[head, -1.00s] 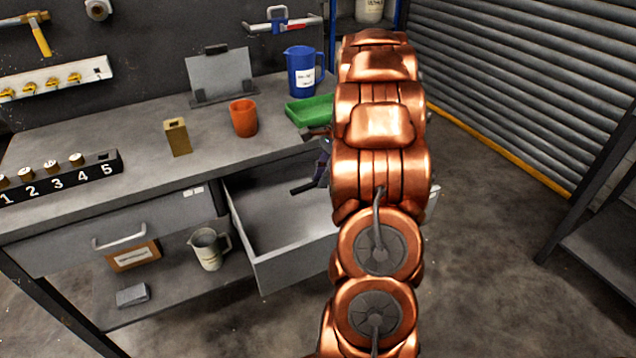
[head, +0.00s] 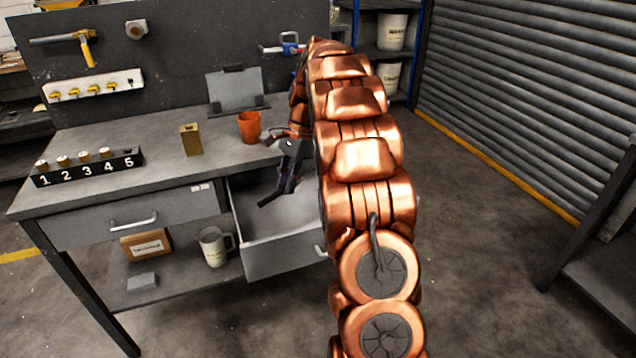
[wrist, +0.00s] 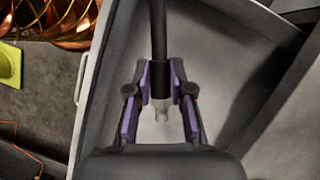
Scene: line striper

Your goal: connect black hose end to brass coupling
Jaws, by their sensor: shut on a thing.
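My gripper (head: 286,172) is over the open drawer (head: 280,250), with dark fingers pointing down. In the wrist view my gripper (wrist: 160,88) is shut on the black hose end (wrist: 160,75), a dark rod with a wider collar and a pale tip between the fingers. The hose runs up out of the picture there. A dark rod also shows low at the gripper in the head view; I cannot tell whether it is the hose or a finger. I cannot pick out the brass coupling for certain; a brass-coloured block (head: 190,140) with a dark opening stands upright on the bench.
An orange cup (head: 249,127) and a tablet-like stand (head: 235,90) are on the bench. A numbered black rack (head: 88,166) with several brass-topped plugs sits at left. A pitcher (head: 215,246) stands on the lower shelf. The bench between rack and block is clear.

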